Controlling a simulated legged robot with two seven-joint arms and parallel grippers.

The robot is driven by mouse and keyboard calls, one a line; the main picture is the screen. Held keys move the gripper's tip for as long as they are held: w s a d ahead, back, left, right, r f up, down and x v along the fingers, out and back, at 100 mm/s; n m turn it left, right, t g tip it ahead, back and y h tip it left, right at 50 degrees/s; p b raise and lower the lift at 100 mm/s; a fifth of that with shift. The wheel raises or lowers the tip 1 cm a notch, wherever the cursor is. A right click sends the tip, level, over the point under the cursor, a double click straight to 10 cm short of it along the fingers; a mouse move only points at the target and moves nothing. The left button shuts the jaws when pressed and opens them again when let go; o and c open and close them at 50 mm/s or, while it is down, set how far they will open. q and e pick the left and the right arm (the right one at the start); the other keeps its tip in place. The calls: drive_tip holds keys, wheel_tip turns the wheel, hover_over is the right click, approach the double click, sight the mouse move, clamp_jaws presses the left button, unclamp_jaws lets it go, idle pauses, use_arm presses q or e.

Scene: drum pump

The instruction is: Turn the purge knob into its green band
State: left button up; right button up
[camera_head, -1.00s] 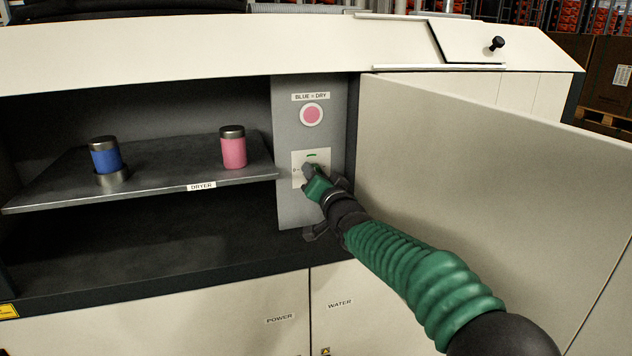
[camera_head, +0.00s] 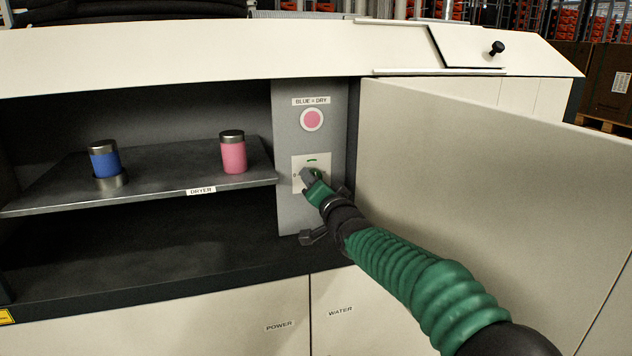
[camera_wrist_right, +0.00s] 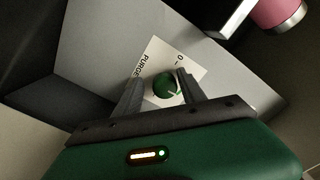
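The purge knob (camera_wrist_right: 166,86) is a round green knob with a pale pointer line, on a white plate (camera_wrist_right: 150,62) marked PURGE. In the wrist view the two fingers of my right gripper (camera_wrist_right: 162,88) stand on either side of the knob, with a gap visible between them and it. In the head view my right gripper (camera_head: 308,180) is in front of the plate and hides most of the knob. A short green band (camera_head: 312,160) shows on the plate above the gripper. My left gripper is in neither view.
A pink indicator (camera_head: 312,119) sits above the plate under a BLUE = DRY label. A blue canister (camera_head: 104,158) and a pink canister (camera_head: 233,153) are on the dryer shelf (camera_head: 150,194) at left. An open door panel (camera_head: 480,190) stands right of my arm.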

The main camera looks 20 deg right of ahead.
drive_tip(key=shift+o, duration=0.2)
drive_tip(key=shift+w+r, duration=0.1)
drive_tip(key=shift+r, duration=0.05)
drive_tip(key=shift+d, duration=0.1)
drive_tip(key=s+b, duration=0.3)
drive_tip(key=s, duration=1.3)
drive_tip(key=shift+s, duration=0.35)
